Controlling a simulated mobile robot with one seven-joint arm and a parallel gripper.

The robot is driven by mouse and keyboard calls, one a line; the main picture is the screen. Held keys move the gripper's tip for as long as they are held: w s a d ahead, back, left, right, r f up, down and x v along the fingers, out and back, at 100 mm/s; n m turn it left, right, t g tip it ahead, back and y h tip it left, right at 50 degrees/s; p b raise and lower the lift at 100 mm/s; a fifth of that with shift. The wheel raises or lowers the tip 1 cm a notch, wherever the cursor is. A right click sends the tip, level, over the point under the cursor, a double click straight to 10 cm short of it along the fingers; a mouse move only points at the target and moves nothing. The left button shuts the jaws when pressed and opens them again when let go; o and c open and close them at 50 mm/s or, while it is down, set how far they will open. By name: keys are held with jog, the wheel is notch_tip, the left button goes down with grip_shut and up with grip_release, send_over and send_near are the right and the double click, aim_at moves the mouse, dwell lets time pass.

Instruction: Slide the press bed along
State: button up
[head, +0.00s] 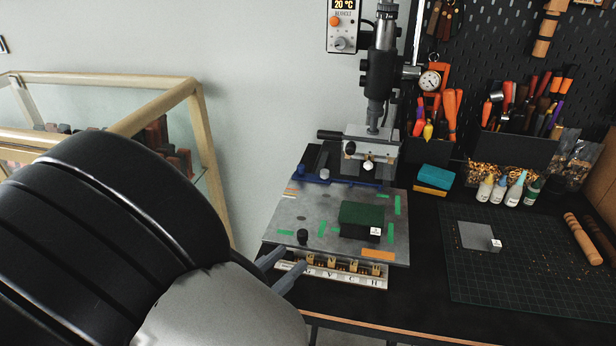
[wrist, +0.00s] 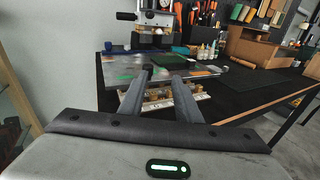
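The press bed (head: 285,217) is a flat grey plate with green and orange tape marks, lying under the press head (head: 371,150). It also shows in the wrist view (wrist: 118,74). A small black knob (head: 303,237) stands up near the bed's front left corner; its top shows in the wrist view (wrist: 147,67). A dark green block (head: 362,214) with a white tag sits on the bed. My gripper (head: 293,257) is at the bed's front left edge, just short of the knob. In the wrist view its fingers (wrist: 161,76) are apart with nothing between them.
A pale lettered strip with brass pieces (head: 333,279) lies along the bed's front edge, close to my fingers. A blue base (head: 313,178) lies behind the bed. A cutting mat (head: 520,270) and small bottles (head: 500,190) are to the right. A glass case (head: 110,100) stands left.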

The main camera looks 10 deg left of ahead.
aim_at(299, 238)
jog(key=shift+s+a+f+n+t+y, duration=0.15)
jog(key=shift+a+f+n+t+y, duration=0.15)
jog(key=shift+a, duration=0.25)
jog(key=shift+s+a+f+n+t+y, duration=0.15)
jog(key=shift+a+n+t+y, duration=0.05)
jog(key=shift+a+n+t, duration=0.25)
jog(key=b+x, duration=0.1)
jog(key=x, duration=0.2)
jog(key=b+x, duration=0.1)
jog(key=x, duration=0.3)
jog(key=shift+w+f, duration=0.2)
jog(key=shift+w, duration=0.05)
jog(key=shift+w+d+r, duration=0.1)
jog(key=shift+w+r, duration=0.05)
jog(key=shift+w, duration=0.05)
jog(key=shift+c, duration=0.7)
grip_shut()
jog(key=shift+w, duration=0.1)
